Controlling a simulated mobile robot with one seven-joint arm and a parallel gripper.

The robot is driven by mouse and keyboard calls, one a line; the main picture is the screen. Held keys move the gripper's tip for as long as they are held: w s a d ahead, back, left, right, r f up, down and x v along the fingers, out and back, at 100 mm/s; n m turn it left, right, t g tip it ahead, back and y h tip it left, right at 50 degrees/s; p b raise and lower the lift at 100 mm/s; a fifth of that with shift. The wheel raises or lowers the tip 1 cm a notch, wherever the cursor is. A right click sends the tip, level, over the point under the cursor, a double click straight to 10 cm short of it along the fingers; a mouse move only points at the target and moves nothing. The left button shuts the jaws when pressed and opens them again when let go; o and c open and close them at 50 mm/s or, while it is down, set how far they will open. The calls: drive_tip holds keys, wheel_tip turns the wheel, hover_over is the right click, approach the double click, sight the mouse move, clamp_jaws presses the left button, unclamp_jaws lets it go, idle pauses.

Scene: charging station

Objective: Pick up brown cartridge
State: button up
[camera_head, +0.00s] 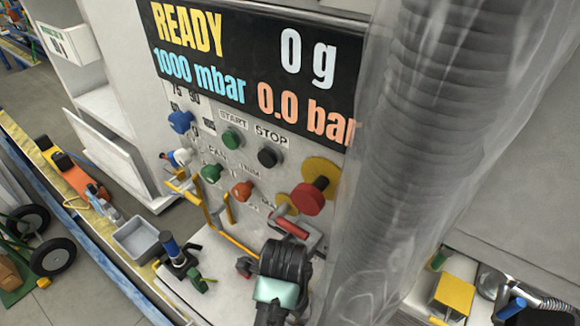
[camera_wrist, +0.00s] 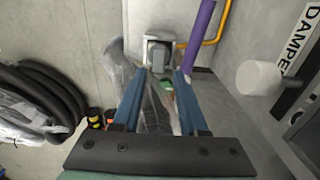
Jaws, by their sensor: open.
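I cannot make out a brown cartridge for sure in either view. In the wrist view my gripper (camera_wrist: 158,80) is open, with its two blue fingers reaching forward from a dark crossbar. A small brownish and green patch (camera_wrist: 168,86) shows between the fingertips, too small and partly hidden to name. A grey block-like fitting (camera_wrist: 158,50) lies just beyond the fingertips. In the head view a dark arm-like part with a teal band (camera_head: 274,290) stands at the bottom centre, and no fingertips can be made out there.
A purple bar (camera_wrist: 200,38) and a yellow pipe (camera_wrist: 217,22) stand beyond the fingers. Black coiled hoses (camera_wrist: 38,100) lie left. In the head view a control panel (camera_head: 235,185) carries knobs and a red button (camera_head: 308,198). A large translucent hose (camera_head: 415,150) blocks the right side.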

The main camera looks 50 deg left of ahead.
wheel_tip(320, 180, down, 3)
drive_tip(key=shift+f, duration=0.1)
drive_tip(key=f, duration=0.4)
drive_tip(key=shift+s+d+p, duration=0.1)
drive_tip(key=shift+d+p, duration=0.1)
drive_tip(key=shift+p, duration=0.1)
drive_tip(key=shift+f, duration=0.6)
clamp_jaws()
idle(0.6)
